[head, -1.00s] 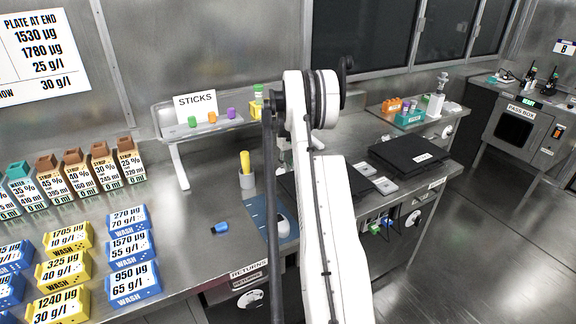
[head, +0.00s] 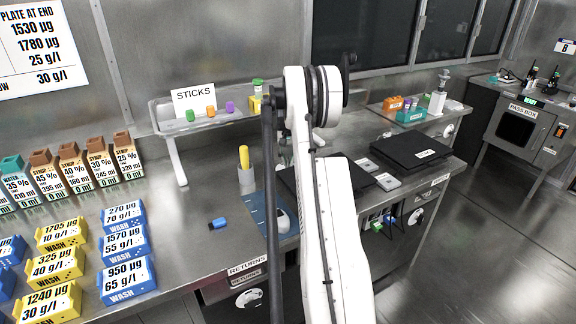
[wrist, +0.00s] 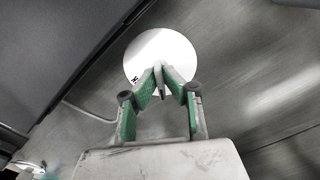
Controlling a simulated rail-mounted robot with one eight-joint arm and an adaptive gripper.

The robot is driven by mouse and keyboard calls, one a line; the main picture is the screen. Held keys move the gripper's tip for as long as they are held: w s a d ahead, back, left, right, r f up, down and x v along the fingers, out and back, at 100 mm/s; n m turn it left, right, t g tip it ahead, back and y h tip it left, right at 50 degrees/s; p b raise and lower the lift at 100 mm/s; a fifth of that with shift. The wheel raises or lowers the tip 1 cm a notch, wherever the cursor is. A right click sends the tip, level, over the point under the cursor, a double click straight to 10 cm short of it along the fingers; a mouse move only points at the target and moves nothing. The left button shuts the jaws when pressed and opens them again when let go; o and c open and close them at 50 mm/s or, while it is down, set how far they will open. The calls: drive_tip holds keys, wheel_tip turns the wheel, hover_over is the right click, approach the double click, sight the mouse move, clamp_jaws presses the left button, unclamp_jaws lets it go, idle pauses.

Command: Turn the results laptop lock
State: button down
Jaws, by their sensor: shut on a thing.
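In the wrist view, a white round lock disc (wrist: 150,52) with a small dark marking sits on a grey metal face. My gripper (wrist: 173,76) has green-padded fingers whose tips come together in front of the disc. They are shut on the lock's small turning part, which the tips mostly hide. In the head view, the black results laptop (head: 424,153) lies closed on the right bench. A white disc (head: 415,217) shows on the bench front below it. My arm covers the middle of the head view, and I cannot make out my gripper there.
Small green and blue pieces (head: 378,226) show at the bench front. Labelled wash boxes (head: 125,278) and syrup cartons (head: 100,160) stand at left. The floor (head: 490,240) at right is clear.

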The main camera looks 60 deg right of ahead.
drive_tip(key=m+b, duration=0.2)
drive_tip(key=m, duration=0.4)
drive_tip(key=shift+f+b, duration=0.1)
drive_tip(key=shift+b, duration=0.25)
drive_tip(key=m+b, duration=0.1)
drive_tip(key=m, duration=0.4)
drive_tip(key=shift+m, duration=0.4)
drive_tip(key=c, duration=1.9)
unclamp_jaws()
drive_tip(key=shift+r, duration=0.2)
wheel_tip(320, 180, up, 12)
drive_tip(key=shift+f, duration=0.1)
